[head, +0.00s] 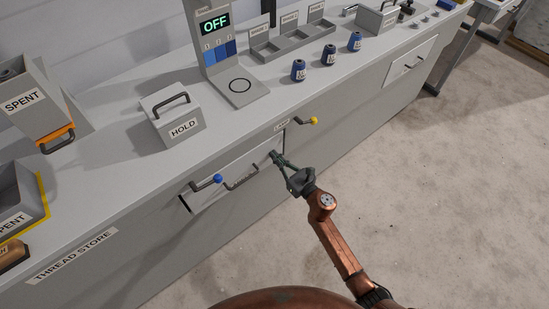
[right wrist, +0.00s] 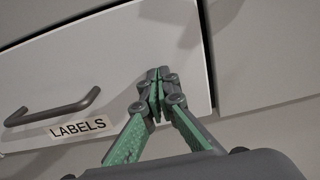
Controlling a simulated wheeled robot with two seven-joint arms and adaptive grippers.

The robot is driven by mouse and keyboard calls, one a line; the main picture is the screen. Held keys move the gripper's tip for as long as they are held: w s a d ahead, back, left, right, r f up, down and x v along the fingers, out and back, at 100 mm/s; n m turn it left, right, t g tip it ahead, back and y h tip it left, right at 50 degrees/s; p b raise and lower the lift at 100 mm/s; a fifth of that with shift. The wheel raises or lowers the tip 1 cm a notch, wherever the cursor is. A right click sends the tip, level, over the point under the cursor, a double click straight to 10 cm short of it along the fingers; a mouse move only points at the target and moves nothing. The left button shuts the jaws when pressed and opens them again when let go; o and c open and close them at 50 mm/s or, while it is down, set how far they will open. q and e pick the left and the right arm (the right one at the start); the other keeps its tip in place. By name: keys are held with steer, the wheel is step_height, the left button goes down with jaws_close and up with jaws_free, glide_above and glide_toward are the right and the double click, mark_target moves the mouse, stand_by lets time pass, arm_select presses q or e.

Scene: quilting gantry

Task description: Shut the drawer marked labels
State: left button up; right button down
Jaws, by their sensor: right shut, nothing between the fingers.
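The drawer marked labels (right wrist: 30,75) has a pale front with a dark bar handle and a LABELS tag in the right wrist view. In the head view its front (head: 215,190) is set in the counter's front face, with its handle (head: 241,180) near the middle. Dark gaps show at its edges; how far it stands out is hard to tell. My right gripper (head: 274,155) is shut and empty at the right part of this front, right of the handle. Its fingertips (right wrist: 157,85) are at or very near the panel; contact is unclear. My left gripper is not in view.
A lever with a blue knob (head: 217,179) juts out above the drawer's left part, and one with a yellow knob (head: 313,121) sits to its right. A HOLD box (head: 172,113) and several spools stand on the counter. Another drawer (head: 411,62) is farther right. The floor in front is clear.

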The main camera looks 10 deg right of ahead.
steer(key=shift+a+r, duration=0.1)
steer(key=shift+r, duration=0.05)
arm_select(q)
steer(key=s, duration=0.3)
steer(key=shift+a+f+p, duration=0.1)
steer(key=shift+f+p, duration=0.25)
steer(key=shift+p, duration=0.05)
arm_select(e)
steer(key=v, duration=1.4)
